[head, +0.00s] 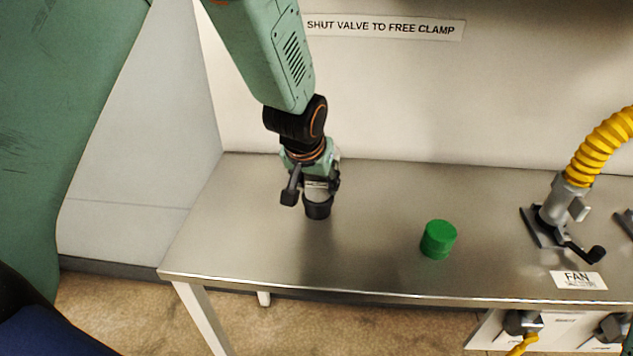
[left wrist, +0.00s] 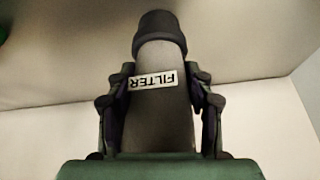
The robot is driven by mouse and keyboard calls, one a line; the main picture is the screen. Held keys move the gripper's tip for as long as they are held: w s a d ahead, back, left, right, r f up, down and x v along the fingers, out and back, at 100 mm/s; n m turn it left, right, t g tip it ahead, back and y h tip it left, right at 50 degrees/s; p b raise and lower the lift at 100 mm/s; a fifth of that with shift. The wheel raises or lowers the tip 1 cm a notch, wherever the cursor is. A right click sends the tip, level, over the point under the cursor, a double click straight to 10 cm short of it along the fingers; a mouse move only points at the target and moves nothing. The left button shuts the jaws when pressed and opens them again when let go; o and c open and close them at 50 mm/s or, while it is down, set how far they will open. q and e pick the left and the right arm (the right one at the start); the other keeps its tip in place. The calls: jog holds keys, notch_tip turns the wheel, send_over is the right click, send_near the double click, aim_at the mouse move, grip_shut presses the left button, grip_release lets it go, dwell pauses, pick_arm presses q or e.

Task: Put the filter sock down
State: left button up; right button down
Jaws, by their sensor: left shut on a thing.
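The filter sock (left wrist: 163,100) is a grey cylinder with a black end and a white label reading FILTER. In the head view its black end (head: 317,208) points down at the steel table (head: 370,270), left of the middle. I cannot tell whether it touches the table top. My left gripper (head: 316,188) is shut on the filter sock, with one finger on each side of it in the left wrist view (left wrist: 162,105). My right gripper is not in view.
A green cylinder (head: 438,239) stands on the table to the right of the filter sock. Further right are a yellow hose (head: 603,147) on a grey fitting (head: 563,205), a black-knobbed lever and a FAN label (head: 578,280). A wall stands behind. The table between sock and green cylinder is clear.

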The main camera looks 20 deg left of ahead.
pick_arm(q)
jog(key=shift+s+a+f, duration=0.1)
jog(key=shift+a+f, duration=0.05)
jog(key=o, duration=1.1)
jog(key=shift+s+a, duration=0.15)
jog(key=shift+c, duration=0.2)
jog(key=shift+o, duration=1.3)
jog(key=shift+w+d, duration=0.2)
jog(key=shift+a, duration=0.1)
jog(key=shift+s+r, duration=0.15)
jog(key=shift+r, duration=0.2)
jog(key=p+v, duration=0.2)
jog(key=v, duration=0.9)
jog(key=shift+r, duration=0.25)
